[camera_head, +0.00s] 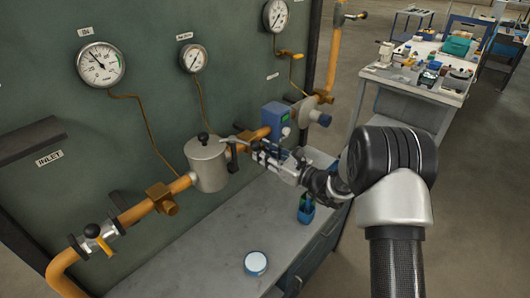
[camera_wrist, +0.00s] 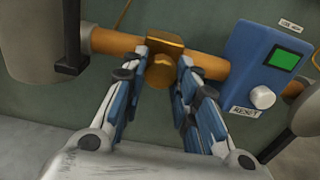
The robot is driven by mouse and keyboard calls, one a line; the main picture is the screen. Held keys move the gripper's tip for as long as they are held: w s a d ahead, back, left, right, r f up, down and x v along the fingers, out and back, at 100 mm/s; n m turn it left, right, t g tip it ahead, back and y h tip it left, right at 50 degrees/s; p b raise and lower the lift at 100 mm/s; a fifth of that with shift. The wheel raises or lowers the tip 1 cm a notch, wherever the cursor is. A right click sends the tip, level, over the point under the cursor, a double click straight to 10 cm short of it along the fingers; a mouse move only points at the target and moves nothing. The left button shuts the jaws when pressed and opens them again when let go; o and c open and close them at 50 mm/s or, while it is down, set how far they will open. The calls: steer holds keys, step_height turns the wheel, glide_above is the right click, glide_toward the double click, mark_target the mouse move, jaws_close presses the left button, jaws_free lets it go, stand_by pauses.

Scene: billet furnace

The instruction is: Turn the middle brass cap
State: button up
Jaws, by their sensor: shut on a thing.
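The middle brass cap (camera_wrist: 163,74) sits on the front of a brass fitting on the orange pipe. In the wrist view it lies between the fingertips of my gripper (camera_wrist: 165,62), which is shut on it. In the head view my gripper (camera_head: 256,149) reaches the pipe from the right, between the grey canister and the blue box. The brass fitting (camera_head: 247,135) shows there just behind the fingertips; the cap itself is mostly hidden by my fingers. Another brass fitting with a cap (camera_head: 162,198) is on the pipe to the left.
A grey canister (camera_head: 207,163) with a black knob and a lever stands left of my gripper. A blue box (camera_wrist: 268,68) with a green screen and a RESET knob is close on the right. Below, the bench (camera_head: 205,262) holds a round tin (camera_head: 255,263) and a bottle (camera_head: 306,208).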

steer(key=shift+m, duration=0.3)
steer(key=m+p, duration=0.9)
steer(key=m, duration=1)
steer(key=shift+s+r+m, duration=0.1)
steer(key=shift+r+m, duration=0.05)
steer(key=shift+m, duration=0.15)
stand_by(0.3)
steer(key=o, duration=1.1)
steer(key=shift+c, duration=0.2)
